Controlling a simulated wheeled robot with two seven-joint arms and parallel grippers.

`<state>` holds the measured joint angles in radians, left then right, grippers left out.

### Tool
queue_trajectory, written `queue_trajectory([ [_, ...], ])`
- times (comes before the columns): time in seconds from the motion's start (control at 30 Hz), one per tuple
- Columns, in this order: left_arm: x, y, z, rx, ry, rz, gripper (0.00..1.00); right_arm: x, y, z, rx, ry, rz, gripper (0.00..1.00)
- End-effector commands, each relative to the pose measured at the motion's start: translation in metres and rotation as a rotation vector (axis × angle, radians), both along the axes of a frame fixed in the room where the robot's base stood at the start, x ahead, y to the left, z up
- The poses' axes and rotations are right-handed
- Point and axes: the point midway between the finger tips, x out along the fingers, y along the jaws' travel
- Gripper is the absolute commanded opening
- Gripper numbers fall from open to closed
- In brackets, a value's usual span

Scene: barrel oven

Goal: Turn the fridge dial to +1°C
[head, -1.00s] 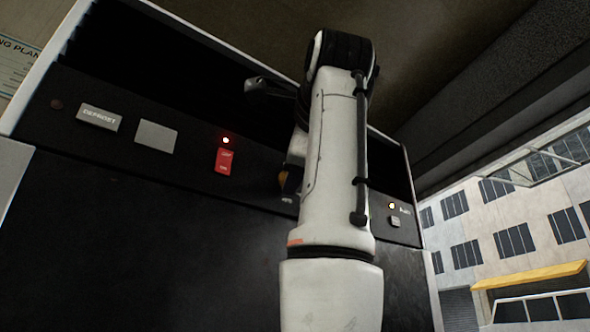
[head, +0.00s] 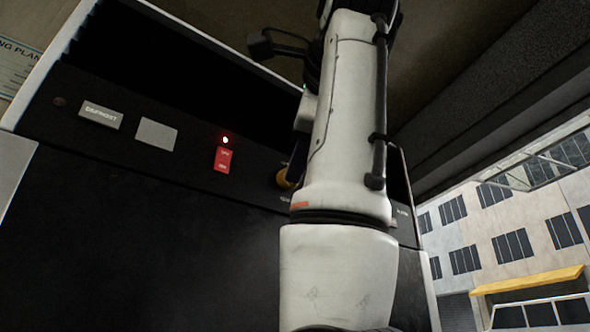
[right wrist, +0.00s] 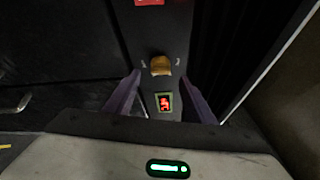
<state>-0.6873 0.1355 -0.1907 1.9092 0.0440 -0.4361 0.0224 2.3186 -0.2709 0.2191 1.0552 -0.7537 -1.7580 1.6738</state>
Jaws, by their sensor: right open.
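The fridge dial is a yellow-orange knob (right wrist: 161,66) on the black control panel. In the head view the dial (head: 287,179) shows only in part, at the left edge of my right arm. In the right wrist view my right gripper (right wrist: 160,78) is open, with one finger on each side of the panel strip and the dial just beyond the fingertips, between them. I see no contact with the dial. A small red lit display (right wrist: 165,103) sits near the dial; its digits are too small to read. My left gripper is not in view.
The panel also holds a DEFROST plate (head: 101,115), a blank grey plate (head: 156,134) and a red switch (head: 223,159) under a lit red lamp (head: 225,140). My right arm covers the panel's right part. Windows show a building (head: 500,225) at right.

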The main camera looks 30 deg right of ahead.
Motion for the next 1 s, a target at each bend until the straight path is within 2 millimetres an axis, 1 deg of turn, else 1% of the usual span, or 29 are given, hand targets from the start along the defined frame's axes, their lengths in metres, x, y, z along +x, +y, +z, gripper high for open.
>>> queue_trajectory([
  [0.03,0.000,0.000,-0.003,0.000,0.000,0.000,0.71,-0.010,0.004,-0.001,0.000,-0.002,0.000,0.50],
  [0.1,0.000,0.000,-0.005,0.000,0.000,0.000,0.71,-0.019,0.008,0.000,0.000,0.000,0.001,0.50],
  [0.2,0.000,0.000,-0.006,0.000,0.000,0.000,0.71,-0.030,0.012,0.000,0.000,0.000,0.001,0.50],
  [0.3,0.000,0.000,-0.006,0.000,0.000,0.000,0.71,-0.034,0.015,0.000,0.000,0.003,0.001,0.50],
  [0.87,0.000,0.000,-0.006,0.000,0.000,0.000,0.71,-0.035,0.015,0.000,0.001,0.003,0.000,0.50],
  [1.0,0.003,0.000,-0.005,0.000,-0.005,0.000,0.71,-0.036,0.015,0.001,0.001,0.002,0.000,0.50],
])
